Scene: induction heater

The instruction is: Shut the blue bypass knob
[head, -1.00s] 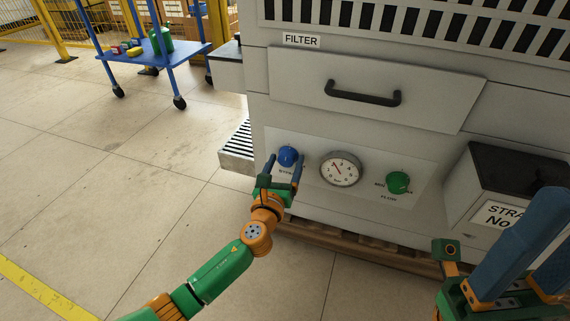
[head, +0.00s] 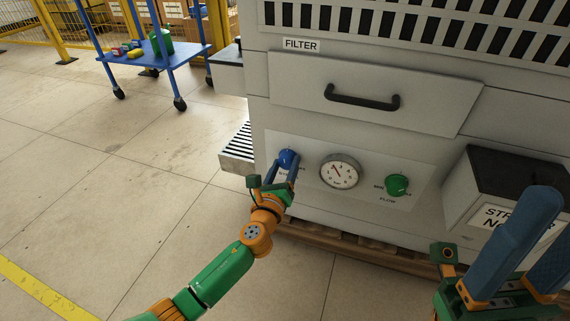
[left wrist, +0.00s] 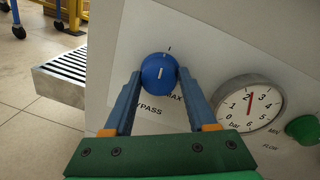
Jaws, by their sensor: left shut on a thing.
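The blue bypass knob (head: 287,156) sits on the left of the machine's pale control panel. In the left wrist view the knob (left wrist: 158,71) shows a short white line pointing nearly straight up. "MAX" and part of the word "BYPASS" are printed below it, partly hidden. My left gripper (head: 285,165) is shut on the knob; in the left wrist view its blue fingers (left wrist: 159,80) lie on the knob's left and right sides. My right gripper (head: 550,225) is at the lower right of the head view, its fingers apart and empty.
A round gauge (head: 340,172) and a green flow knob (head: 397,185) are to the right on the same panel. A filter drawer (head: 365,90) with a black handle is above. A dark-topped box (head: 520,175) juts out at right.

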